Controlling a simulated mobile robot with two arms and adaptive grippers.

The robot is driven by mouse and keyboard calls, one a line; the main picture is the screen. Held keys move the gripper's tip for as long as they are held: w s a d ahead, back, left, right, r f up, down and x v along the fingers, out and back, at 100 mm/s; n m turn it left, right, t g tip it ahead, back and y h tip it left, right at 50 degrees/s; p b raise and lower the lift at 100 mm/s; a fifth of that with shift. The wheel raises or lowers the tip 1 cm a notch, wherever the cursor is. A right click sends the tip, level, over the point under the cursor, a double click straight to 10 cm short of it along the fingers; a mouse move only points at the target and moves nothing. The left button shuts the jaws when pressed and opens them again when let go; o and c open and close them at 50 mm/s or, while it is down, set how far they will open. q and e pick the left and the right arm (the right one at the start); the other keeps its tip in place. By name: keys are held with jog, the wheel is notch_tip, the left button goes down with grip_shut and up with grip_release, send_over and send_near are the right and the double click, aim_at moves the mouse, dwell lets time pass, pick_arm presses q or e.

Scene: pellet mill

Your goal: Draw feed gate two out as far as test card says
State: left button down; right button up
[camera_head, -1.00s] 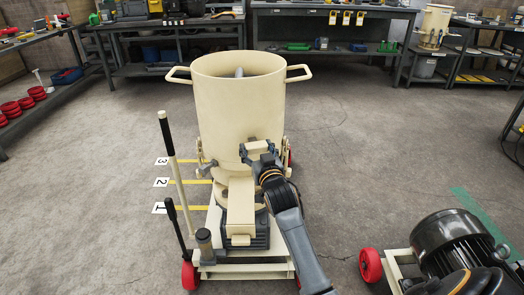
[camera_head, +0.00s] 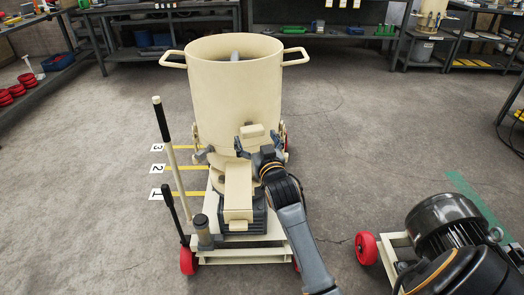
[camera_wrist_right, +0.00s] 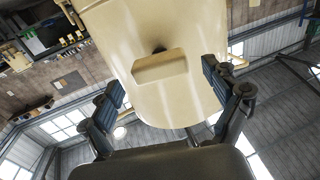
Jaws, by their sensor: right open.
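A tall cream hopper (camera_head: 225,90) with two side handles stands on a wheeled frame. A cream block (camera_head: 252,131) sticks out low on its front, with a dark hole just above it; the wrist view also shows the block (camera_wrist_right: 159,67). Plates 1 (camera_head: 155,194), 2 (camera_head: 157,168) and 3 (camera_head: 157,147) stand at the left with yellow strips. I cannot tell which part is gate two. My right gripper (camera_head: 255,155) is open just below the block. In the wrist view its fingers (camera_wrist_right: 165,103) are spread and empty, with the block beyond them. No readable test card shows.
A tall lever (camera_head: 163,130) and a shorter black-gripped one (camera_head: 173,212) rise at the machine's left. A black motor (camera_head: 445,235) on a red-wheeled cart is at the lower right. Benches line the back. The floor between is free.

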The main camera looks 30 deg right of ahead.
jog(key=v, duration=0.8)
jog(key=shift+s, duration=0.3)
pick_arm(q)
jog(key=shift+w, duration=0.1)
